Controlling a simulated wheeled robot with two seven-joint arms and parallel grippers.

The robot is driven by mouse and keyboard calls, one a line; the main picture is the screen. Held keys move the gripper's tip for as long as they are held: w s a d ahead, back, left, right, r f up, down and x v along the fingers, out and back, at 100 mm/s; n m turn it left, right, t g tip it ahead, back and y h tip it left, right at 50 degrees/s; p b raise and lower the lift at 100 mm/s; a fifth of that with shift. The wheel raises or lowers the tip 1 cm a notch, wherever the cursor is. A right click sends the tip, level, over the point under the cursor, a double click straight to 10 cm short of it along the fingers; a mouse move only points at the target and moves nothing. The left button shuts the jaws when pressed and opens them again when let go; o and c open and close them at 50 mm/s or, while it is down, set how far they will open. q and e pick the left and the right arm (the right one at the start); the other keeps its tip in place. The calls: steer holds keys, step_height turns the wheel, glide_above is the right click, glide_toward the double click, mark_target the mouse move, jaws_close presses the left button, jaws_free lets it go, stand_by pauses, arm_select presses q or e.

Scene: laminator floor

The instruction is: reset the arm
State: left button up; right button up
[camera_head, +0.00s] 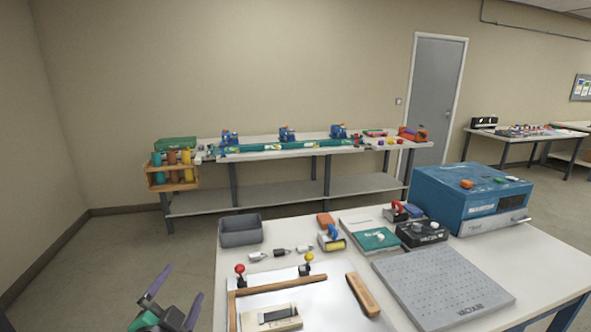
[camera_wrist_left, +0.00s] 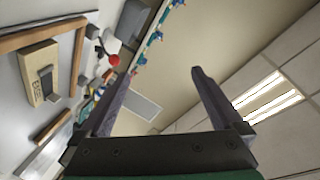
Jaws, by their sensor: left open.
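My left gripper (camera_head: 174,291) is at the bottom left of the head view, off the left edge of the near table (camera_head: 228,280). Its two dark fingers are spread apart with nothing between them. In the left wrist view the gripper (camera_wrist_left: 155,85) also shows open and empty, with the wall and ceiling beyond its fingers. My right gripper is in neither view.
The near table holds a wooden corner frame (camera_head: 280,285), a wooden block (camera_head: 272,318), a grey bin (camera_head: 240,231), a perforated vacuum plate (camera_head: 440,285) and a blue machine (camera_head: 470,198). A long workbench (camera_head: 290,190) stands behind. Floor at the left is clear.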

arm_select(q)
steer(key=s+f+n+g+h, duration=0.1)
steer(key=s+f+n+g, duration=0.7)
steer(key=s+f+g, duration=0.85)
steer(key=s+f+t, duration=0.1)
steer(key=s+f, duration=0.1)
steer(key=f, duration=1.1)
steer(key=s+f+t, duration=0.1)
steer(key=s+f, duration=0.2)
steer(key=f, duration=1.1)
steer(key=s+a+f, duration=0.2)
steer(key=s+f, duration=1.3)
steer(key=s, duration=0.2)
steer(key=shift+a+m+g, duration=0.3)
steer(key=shift+m+g, duration=0.1)
steer(key=shift+g, duration=0.05)
